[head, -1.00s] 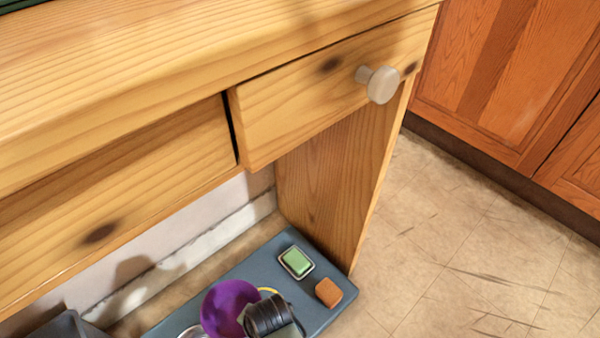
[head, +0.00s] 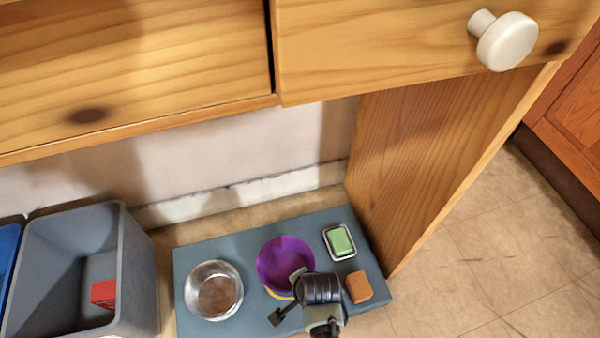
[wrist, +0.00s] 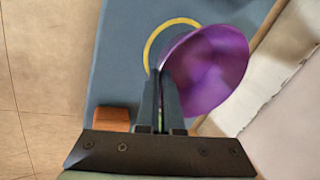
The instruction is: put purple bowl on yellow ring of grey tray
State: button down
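The purple bowl (head: 285,259) is over the grey tray (head: 245,236) on the floor, with its inside showing. In the wrist view the bowl (wrist: 210,70) is tilted and lies right of my fingertips, its rim at them. My gripper (head: 299,275) is closed on that rim. The fingers (wrist: 160,78) are close together in the wrist view. The yellow ring (wrist: 150,47) on the tray is partly covered by the bowl and fingers, and the bowl is offset to its right there. Whether the bowl touches the tray I cannot tell.
A metal bowl (head: 213,291) stands on the tray's left. A green soap in a dish (head: 340,242) and an orange block (head: 359,287) are on its right. A grey bin (head: 136,270) holding a red item stands left. The wooden desk panel (head: 415,170) is close to the tray's right.

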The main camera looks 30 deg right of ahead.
notch_tip(320, 180, down, 3)
jog(key=shift+f+b, duration=0.1)
jog(key=shift+b, duration=1.05)
jog(key=c, duration=1.5)
grip_release()
jog(key=shift+f, duration=0.1)
jog(key=o, duration=0.4)
jog(key=shift+p+v, duration=4.55)
jog(key=shift+v, duration=1.65)
